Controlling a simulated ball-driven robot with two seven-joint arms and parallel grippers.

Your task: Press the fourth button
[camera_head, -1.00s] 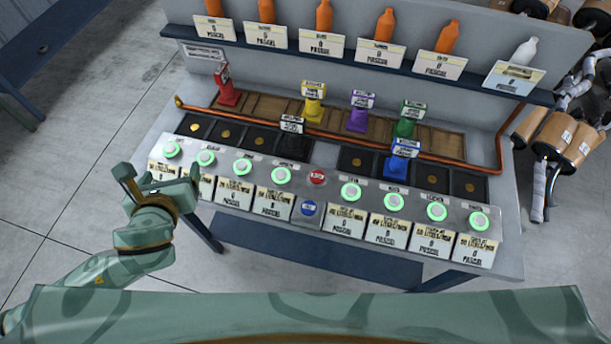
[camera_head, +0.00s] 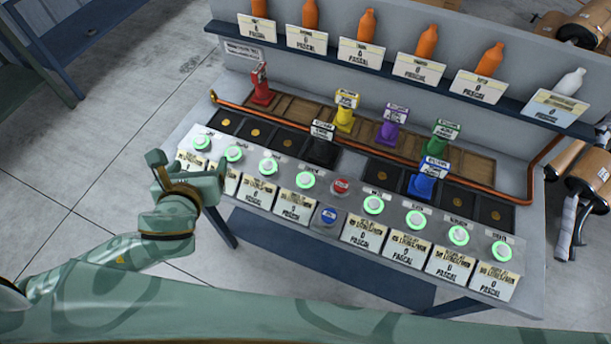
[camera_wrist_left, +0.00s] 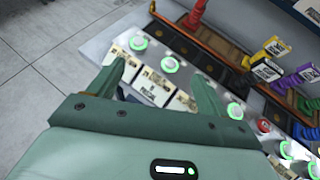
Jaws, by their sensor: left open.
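A row of green-lit round buttons runs along the front of a sloped grey panel (camera_head: 350,190). Counting from the left, the fourth button (camera_head: 305,179) glows green, just left of a red button (camera_head: 340,186). It also shows in the left wrist view (camera_wrist_left: 235,110). My left gripper (camera_head: 188,165) is open and empty in front of the panel's left end, near the first button (camera_head: 201,141) and second button (camera_head: 234,153). In the left wrist view its fingers (camera_wrist_left: 163,80) spread over the label cards, left of the fourth button. My right gripper is not in view.
Coloured valve-like pieces, including a blue one (camera_head: 425,180), stand behind. A shelf (camera_head: 370,69) holds orange bottles. Brown cylinders (camera_head: 585,175) lie at right.

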